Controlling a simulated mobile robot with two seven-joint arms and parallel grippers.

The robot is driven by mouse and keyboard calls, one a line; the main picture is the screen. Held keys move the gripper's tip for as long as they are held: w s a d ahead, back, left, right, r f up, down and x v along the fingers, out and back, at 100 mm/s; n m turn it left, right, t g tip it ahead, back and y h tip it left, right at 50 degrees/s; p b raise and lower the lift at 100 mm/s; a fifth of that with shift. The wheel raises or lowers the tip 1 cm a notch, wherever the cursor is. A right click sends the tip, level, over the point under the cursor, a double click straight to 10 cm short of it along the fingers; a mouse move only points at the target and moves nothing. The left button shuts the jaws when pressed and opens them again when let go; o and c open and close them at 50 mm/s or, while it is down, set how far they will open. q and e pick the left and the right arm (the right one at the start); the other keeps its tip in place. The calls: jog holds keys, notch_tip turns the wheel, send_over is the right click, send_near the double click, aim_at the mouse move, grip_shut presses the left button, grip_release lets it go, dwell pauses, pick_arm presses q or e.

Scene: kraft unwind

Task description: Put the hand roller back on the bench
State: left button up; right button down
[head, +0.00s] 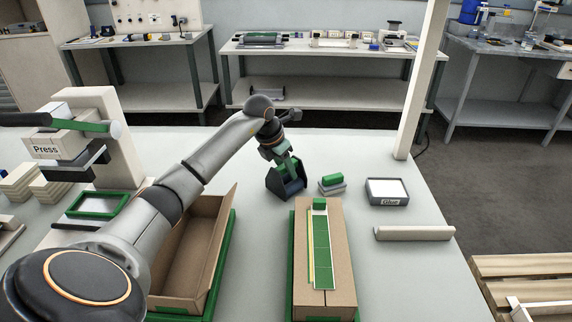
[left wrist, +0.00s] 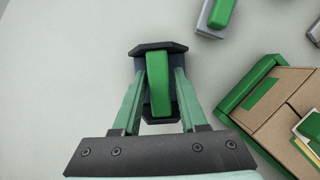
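A dark blue piece with a green grip bar, which I take for the hand roller (head: 291,188), stands on the pale bench (head: 363,160) near its far edge. Its green bar also shows in the left wrist view (left wrist: 158,85), with the dark blue body under and around it. My left gripper (head: 285,165) reaches down over it, and in the left wrist view its two fingers stand on either side of the green bar. A narrow gap seems to show between fingers and bar. Contact lower down is hidden. My right gripper is in no view.
Right of it are a green-topped grey block (head: 332,184) and a glue tray (head: 388,199). A closed carton (head: 341,255) and an open carton (head: 185,260) stand in front; a press (head: 110,130) is at left.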

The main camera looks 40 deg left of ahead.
pick_arm(q)
jog(key=shift+o, duration=1)
jog(key=shift+r, duration=0.45)
jog(key=v, duration=1.2)
jog(key=shift+r, duration=0.45)
